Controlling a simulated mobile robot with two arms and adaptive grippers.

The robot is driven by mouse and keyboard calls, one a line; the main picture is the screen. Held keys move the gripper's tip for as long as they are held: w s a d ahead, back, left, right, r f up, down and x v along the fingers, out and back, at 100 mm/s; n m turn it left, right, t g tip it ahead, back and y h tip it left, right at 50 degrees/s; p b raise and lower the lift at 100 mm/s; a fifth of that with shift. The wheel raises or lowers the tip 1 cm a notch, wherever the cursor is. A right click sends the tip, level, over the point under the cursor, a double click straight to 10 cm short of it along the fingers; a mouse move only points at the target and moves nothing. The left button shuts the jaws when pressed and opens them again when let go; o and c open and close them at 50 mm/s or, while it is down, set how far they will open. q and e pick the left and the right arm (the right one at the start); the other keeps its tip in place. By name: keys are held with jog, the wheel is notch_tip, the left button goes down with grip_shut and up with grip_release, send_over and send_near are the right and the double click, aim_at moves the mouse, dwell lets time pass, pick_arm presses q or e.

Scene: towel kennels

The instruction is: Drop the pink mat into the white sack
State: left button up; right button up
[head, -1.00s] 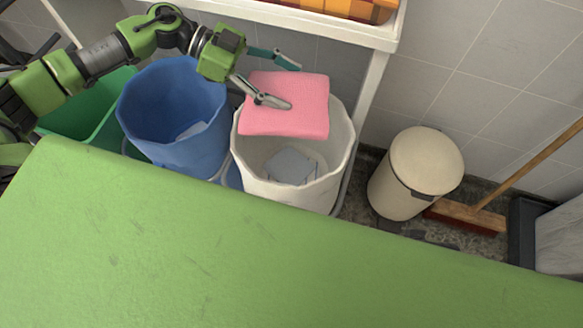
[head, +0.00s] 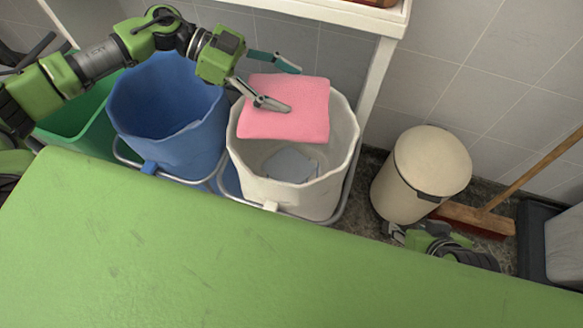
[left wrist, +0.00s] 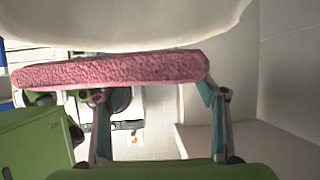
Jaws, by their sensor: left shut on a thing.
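The pink mat (head: 285,117) is a flat, square piece held over the mouth of the white sack (head: 340,150), towards its back left side. My left gripper (head: 291,90) is shut on the mat, with one finger lying across its top. In the left wrist view the mat (left wrist: 110,71) shows edge-on beyond the fingers. The white sack is open, with a grey piece (head: 290,166) inside at the bottom. My right gripper (head: 393,232) shows at the lower right past the table edge, partly hidden; its finger opening is unclear.
A blue sack (head: 165,115) and a green bin (head: 75,125) stand left of the white sack. A cream lidded bin (head: 425,175) and a broom (head: 480,218) are to the right. A green table (head: 250,260) fills the front. A white shelf (head: 330,20) overhangs behind.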

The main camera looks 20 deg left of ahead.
pick_arm(q)
jog(key=o, duration=1.2)
jog(key=v, duration=1.2)
